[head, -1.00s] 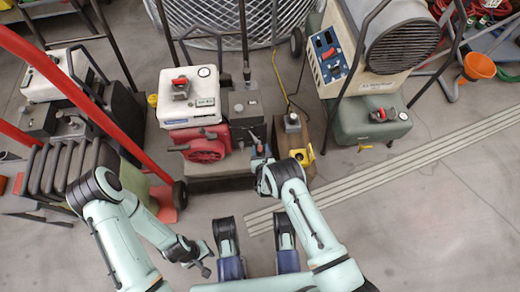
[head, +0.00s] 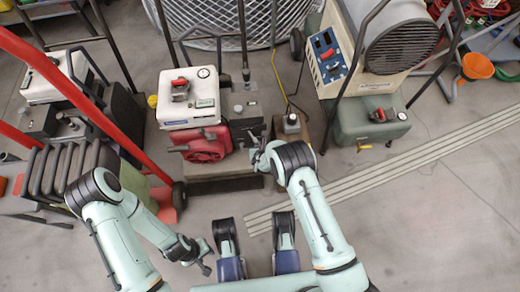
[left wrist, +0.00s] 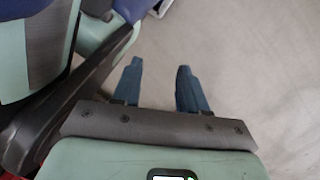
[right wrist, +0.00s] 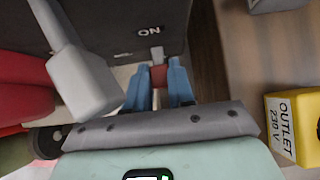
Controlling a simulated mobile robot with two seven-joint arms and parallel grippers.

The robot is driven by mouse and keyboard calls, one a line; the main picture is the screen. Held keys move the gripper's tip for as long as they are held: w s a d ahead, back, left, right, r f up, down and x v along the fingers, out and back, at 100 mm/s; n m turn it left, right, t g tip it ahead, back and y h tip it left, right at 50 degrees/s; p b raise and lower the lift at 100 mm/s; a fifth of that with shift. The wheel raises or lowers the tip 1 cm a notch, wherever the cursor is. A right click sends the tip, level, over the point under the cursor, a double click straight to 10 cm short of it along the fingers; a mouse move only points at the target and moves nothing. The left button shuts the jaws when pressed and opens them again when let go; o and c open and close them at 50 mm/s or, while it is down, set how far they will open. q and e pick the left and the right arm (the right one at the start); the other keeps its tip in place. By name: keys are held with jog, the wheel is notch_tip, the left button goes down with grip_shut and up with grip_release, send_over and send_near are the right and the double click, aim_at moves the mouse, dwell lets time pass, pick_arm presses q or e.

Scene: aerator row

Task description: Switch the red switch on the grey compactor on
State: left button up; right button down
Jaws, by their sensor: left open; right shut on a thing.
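The grey compactor (head: 245,103) stands in front of me, beside a white tank and a red engine. In the right wrist view its dark grey panel (right wrist: 100,22) bears the word ON. Below that word is the red switch (right wrist: 158,76), a red tip on a short grey stem. My right gripper (right wrist: 156,70) is shut on the red tip, with a blue finger on either side. In the head view my right gripper (head: 260,152) is at the compactor's near right edge and the switch is hidden. My left gripper (head: 203,258) is open and empty, low over the floor.
A yellow 230 V outlet box (right wrist: 292,125) is close to the right of my right gripper. A grey lever (right wrist: 82,80) is close on its left. A red hand-truck frame (head: 95,110) stands left. A heater (head: 375,45) stands right. Floor in front (head: 400,220) is clear.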

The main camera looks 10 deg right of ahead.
pick_arm(q)
jog(key=shift+s+f, duration=0.1)
jog(key=shift+s, duration=0.05)
pick_arm(e)
jog(key=shift+w+r, duration=0.1)
jog(key=c, duration=1)
grip_release()
jog(key=shift+o, duration=0.2)
pick_arm(q)
jog(key=w+d+r+t+p, duration=0.1)
jog(key=w+r+t+p, duration=0.2)
jog(key=w, duration=0.6)
jog(key=shift+w+r+m+t+p, duration=0.3)
jog(key=shift+r+p, duration=0.65)
jog(key=shift+r, duration=0.85)
pick_arm(e)
jog(key=v, duration=1.3)
jog(key=shift+r, duration=0.3)
pick_arm(q)
jog(key=shift+d, duration=0.1)
pick_arm(e)
jog(key=shift+d, duration=0.1)
